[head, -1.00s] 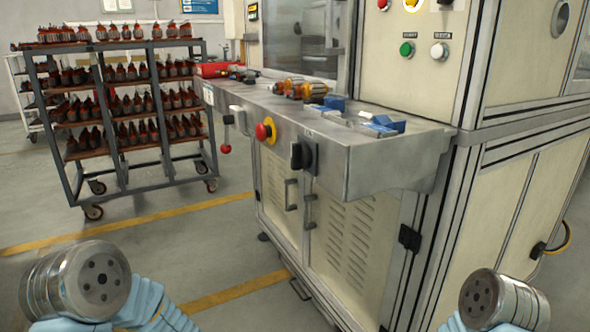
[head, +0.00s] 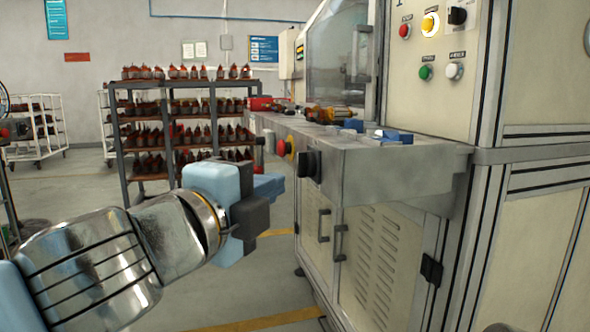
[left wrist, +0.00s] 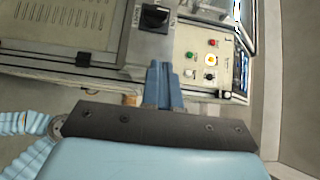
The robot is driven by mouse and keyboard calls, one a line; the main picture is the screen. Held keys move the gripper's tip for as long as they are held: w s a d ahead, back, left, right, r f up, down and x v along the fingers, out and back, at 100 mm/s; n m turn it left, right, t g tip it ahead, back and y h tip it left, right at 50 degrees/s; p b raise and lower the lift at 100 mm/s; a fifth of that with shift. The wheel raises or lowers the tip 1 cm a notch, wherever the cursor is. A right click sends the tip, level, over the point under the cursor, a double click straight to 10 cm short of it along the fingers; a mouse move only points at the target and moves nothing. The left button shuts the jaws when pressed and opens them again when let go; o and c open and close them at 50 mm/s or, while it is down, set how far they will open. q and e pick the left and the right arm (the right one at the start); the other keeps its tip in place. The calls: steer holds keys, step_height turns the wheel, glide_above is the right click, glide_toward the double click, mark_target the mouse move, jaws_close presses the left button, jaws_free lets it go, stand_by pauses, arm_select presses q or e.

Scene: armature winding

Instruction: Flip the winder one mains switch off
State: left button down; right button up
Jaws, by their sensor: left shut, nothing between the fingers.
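The winder's black rotary switch (head: 309,163) sits on the front face of the grey bench, to the right of a red emergency button. In the left wrist view the black switch (left wrist: 155,17) shows at the top, with a knob on a dark plate and small lettering beside it. I cannot read its setting. My left gripper (head: 268,186) is left of the switch and apart from it in the head view. Its blue fingers (left wrist: 163,85) are shut and empty, and point toward the switch in the left wrist view. My right gripper is not in view.
The winder's upper panel (head: 428,55) carries several coloured buttons and a small black knob (head: 457,15). A red emergency button (head: 282,147) is close by the switch. Armatures and blue blocks lie on the bench top (head: 370,150). A loaded rack (head: 120,150) stands behind; the floor between is clear.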

arm_select(q)
steer(key=shift+w, duration=0.1)
glide_toward(307, 158)
steer(key=x, duration=0.3)
steer(key=d+x, duration=0.1)
steer(key=shift+d+p, duration=0.15)
steer(key=shift+p, duration=0.15)
steer(key=shift+w+a, duration=0.25)
steer(key=shift+w, duration=0.55)
